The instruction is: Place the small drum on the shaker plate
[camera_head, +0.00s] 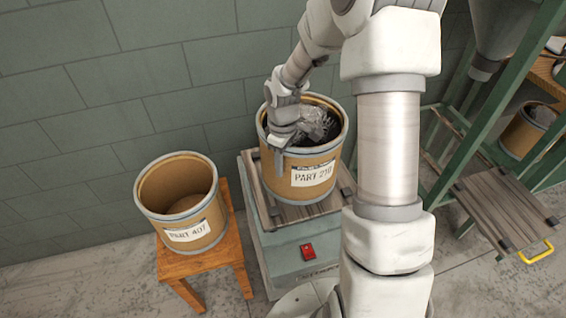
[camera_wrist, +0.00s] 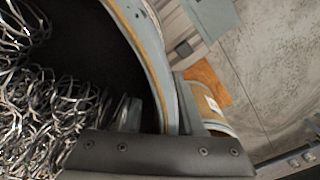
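A tan drum labelled PART 210 (camera_head: 325,168) stands upright on a slatted plate (camera_head: 262,207) on a grey machine with a red switch. It holds tangled metal wire (camera_head: 318,125), which also shows in the wrist view (camera_wrist: 40,95). My gripper (camera_head: 281,155) is at this drum's left rim. In the wrist view its fingers (camera_wrist: 157,110) straddle the rim, one inside and one outside, with a dark gap beside the inner finger. A second tan drum, labelled PART 407 (camera_head: 190,232), stands on a wooden stool at left and looks empty inside.
The wooden stool (camera_head: 216,258) stands close left of the grey machine (camera_head: 281,258). A green frame (camera_head: 500,85) with a hopper stands at right, with a slatted plate and yellow handle (camera_head: 536,254) low beside it. Another drum (camera_head: 525,132) sits behind. A block wall closes the back.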

